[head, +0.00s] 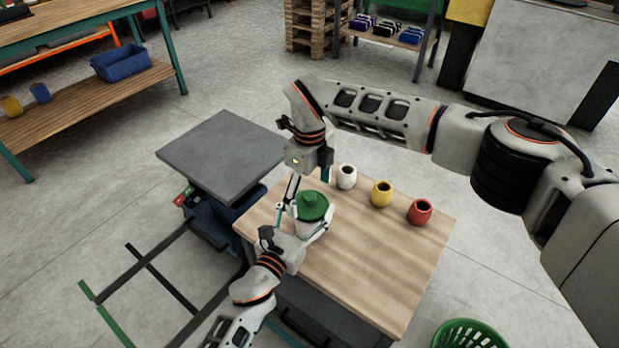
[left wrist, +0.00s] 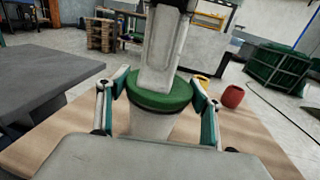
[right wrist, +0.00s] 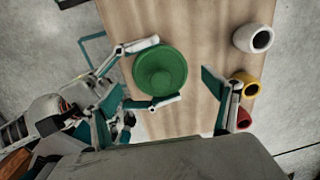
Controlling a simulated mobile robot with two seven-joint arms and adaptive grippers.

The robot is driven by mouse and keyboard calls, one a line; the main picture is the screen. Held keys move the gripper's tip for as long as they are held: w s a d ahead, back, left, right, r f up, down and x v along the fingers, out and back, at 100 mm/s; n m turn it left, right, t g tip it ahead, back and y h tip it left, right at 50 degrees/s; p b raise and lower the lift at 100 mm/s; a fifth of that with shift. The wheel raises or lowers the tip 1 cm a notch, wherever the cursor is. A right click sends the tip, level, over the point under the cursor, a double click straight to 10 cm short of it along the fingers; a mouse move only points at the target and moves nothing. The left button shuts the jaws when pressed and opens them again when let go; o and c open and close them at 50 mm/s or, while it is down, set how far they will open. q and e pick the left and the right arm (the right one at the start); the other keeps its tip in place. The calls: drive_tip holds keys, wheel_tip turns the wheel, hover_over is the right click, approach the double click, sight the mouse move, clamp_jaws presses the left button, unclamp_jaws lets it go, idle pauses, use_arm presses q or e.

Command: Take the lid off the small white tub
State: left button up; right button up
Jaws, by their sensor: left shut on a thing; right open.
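The small white tub (head: 310,229) stands on the wooden table with its green knobbed lid (head: 313,206) on top. The lid also shows from above in the right wrist view (right wrist: 160,70). My left gripper (head: 308,226) is shut on the tub's sides below the lid; its fingers flank the white body (left wrist: 150,124) in the left wrist view. My right gripper (head: 308,190) is open and empty, pointing down above the lid. In the right wrist view the lid lies ahead of its spread fingers; I cannot tell whether a finger touches it.
White (head: 346,177), yellow (head: 381,194) and red (head: 420,212) pots stand in a row behind and right of the tub on the wooden table (head: 370,270). A grey-topped stand (head: 220,153) is at the left. A green basket (head: 470,335) is on the floor. The table's front right is clear.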

drive_tip(key=shift+f, duration=1.05)
drive_tip(key=c, duration=1.3)
drive_tip(key=shift+r, duration=0.15)
use_arm(q)
drive_tip(key=shift+f, duration=0.2)
use_arm(e)
drive_tip(key=shift+r, duration=0.65)
use_arm(q)
drive_tip(key=shift+s+a, duration=0.1)
use_arm(e)
drive_tip(key=shift+r, duration=0.35)
clamp_jaws()
use_arm(q)
drive_tip(key=shift+f, duration=0.1)
use_arm(e)
drive_tip(key=shift+w, duration=0.1)
